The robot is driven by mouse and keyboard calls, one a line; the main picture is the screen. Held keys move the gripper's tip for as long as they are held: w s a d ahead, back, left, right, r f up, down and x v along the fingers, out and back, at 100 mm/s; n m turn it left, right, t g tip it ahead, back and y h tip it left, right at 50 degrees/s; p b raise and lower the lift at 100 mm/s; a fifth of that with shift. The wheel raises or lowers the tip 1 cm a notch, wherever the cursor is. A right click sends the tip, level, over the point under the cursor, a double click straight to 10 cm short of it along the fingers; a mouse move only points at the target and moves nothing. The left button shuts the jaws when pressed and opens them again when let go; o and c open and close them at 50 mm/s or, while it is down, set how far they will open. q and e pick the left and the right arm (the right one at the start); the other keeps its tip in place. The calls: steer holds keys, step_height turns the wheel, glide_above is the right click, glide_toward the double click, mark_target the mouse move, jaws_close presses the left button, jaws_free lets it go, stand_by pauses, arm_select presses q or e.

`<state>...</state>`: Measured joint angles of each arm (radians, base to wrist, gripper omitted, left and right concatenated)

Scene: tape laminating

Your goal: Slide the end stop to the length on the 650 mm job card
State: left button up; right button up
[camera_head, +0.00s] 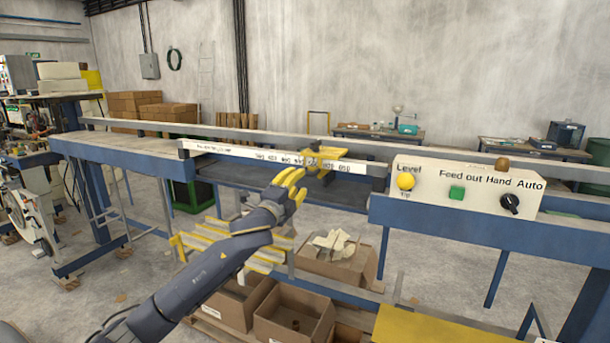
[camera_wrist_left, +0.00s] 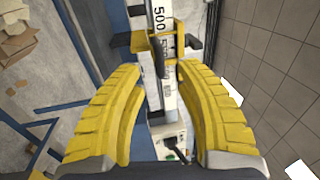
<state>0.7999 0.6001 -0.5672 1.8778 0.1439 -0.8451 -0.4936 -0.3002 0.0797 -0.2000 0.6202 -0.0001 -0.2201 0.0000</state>
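The yellow end stop (camera_head: 322,162) sits on the white scale rail (camera_head: 235,151) of the bench, right of the rail's middle. In the left wrist view the end stop (camera_wrist_left: 181,46) straddles the scale strip (camera_wrist_left: 161,18), beside the printed 500. Its exact reading is unclear. My left gripper (camera_head: 301,186) is in front of and slightly below the stop. In the wrist view its two yellow fingers (camera_wrist_left: 160,72) are spread, with the stop's dark handle near the gap between the tips. Whether they touch it is unclear. No job card is readable. My right gripper is out of view.
A control box (camera_head: 465,188) with a yellow button, a green button and a black knob stands right of the rail. Cardboard boxes (camera_head: 293,316) and a scrap box (camera_head: 337,262) sit below the bench. A blue bench beam (camera_head: 125,153) runs left.

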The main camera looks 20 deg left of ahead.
arm_select(q)
steer(key=shift+x, duration=2.75)
steer(key=shift+o, duration=0.4)
jaws_close()
